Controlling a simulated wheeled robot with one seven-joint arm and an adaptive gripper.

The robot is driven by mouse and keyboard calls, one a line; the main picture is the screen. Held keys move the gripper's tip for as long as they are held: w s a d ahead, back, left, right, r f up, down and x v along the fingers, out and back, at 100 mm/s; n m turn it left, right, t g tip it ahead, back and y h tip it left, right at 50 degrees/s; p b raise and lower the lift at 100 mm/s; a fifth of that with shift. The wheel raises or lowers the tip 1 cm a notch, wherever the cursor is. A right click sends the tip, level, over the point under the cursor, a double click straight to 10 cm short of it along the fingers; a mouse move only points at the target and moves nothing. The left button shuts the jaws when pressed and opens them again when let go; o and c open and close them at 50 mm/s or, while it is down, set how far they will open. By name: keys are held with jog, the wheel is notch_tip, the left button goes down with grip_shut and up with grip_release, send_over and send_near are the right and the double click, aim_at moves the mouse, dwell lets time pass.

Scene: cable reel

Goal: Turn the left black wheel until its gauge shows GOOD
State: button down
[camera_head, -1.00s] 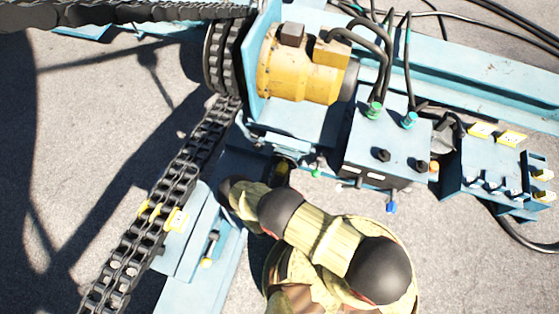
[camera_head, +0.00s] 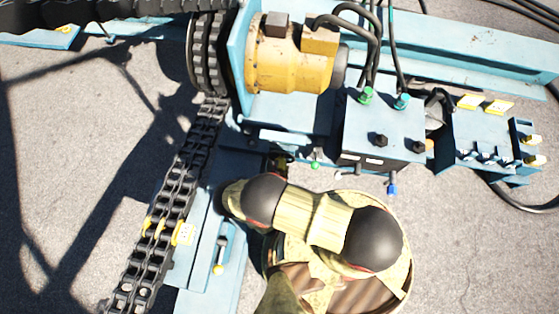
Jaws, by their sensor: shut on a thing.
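My arm, khaki with dark joint caps, reaches up from the bottom centre of the head view. Its far end lies beside the chain and below the blue motor mount. My gripper is hidden behind the arm, so its fingers and whatever they hold do not show. A small dark part (camera_head: 279,162) shows just above the arm under the motor mount; I cannot tell whether it is a wheel. Two small black knobs, a left one (camera_head: 380,140) and a right one (camera_head: 418,147), sit on the blue control box (camera_head: 362,128). No gauge reading is visible.
A yellow motor (camera_head: 285,68) sits on the blue frame beside a black sprocket (camera_head: 209,55). A heavy chain (camera_head: 180,190) runs down to the lower left. A lever panel (camera_head: 485,140) and hoses stand at the right. The pavement (camera_head: 480,260) at lower right is clear.

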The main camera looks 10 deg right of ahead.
dwell(0.3)
jog(key=c, duration=1.2)
grip_release()
jog(key=r, duration=0.8)
jog(key=shift+w+a, duration=0.1)
jog(key=shift+a, duration=0.2)
jog(key=shift+d+r, duration=0.15)
jog(key=shift+r, duration=0.8)
jog(key=shift+o, duration=0.5)
jog(key=shift+d, duration=0.1)
